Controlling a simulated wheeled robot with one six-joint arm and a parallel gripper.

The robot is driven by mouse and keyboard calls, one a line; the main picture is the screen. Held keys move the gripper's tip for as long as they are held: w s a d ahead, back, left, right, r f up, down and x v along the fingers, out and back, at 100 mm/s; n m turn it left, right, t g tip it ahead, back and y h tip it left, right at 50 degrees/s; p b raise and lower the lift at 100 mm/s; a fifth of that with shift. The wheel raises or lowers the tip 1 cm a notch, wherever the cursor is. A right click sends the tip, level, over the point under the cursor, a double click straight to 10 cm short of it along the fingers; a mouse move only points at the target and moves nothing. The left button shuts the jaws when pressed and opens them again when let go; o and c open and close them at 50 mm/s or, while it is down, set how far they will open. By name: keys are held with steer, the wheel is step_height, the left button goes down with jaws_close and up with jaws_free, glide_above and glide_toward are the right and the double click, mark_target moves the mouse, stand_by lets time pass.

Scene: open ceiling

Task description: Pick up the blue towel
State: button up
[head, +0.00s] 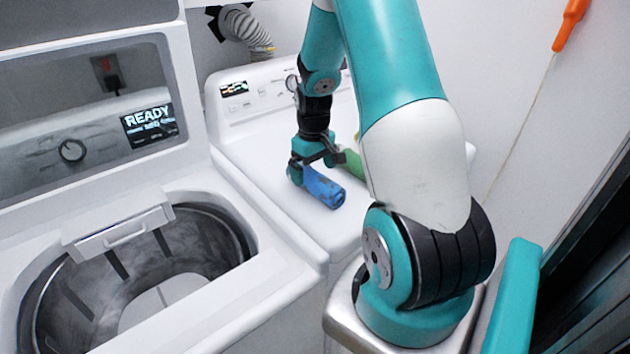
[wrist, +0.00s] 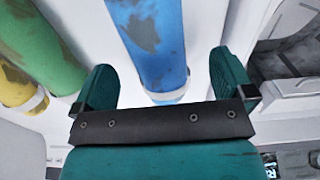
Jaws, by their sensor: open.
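The blue towel (head: 323,188) is a rolled cylinder with dark stains, lying on the white top of the closed machine in the head view. In the wrist view the blue towel (wrist: 155,45) extends from the top edge to between my gripper's fingers. My gripper (head: 312,165) is at the far end of the towel in the head view. In the wrist view my gripper (wrist: 163,80) is open, one finger on each side of the towel, with gaps between. I cannot tell its exact height above the towel.
A green rolled towel (head: 352,163) lies to the right of the blue one, and a yellow roll (wrist: 14,88) lies beyond it. An open washer tub (head: 140,275) is at the left. The white machine top (head: 280,205) is clear in front. Walls stand behind and right.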

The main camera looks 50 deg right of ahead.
mark_target(314, 184)
steer(key=shift+d+f+p, duration=0.1)
steer(key=shift+f+p, duration=0.9)
steer(key=shift+f, duration=1.6)
steer(key=c, duration=1)
steer(key=shift+c, duration=0.2)
steer(key=shift+r, duration=0.1)
step_height(314, 184, up, 20)
steer(key=b, duration=0.3)
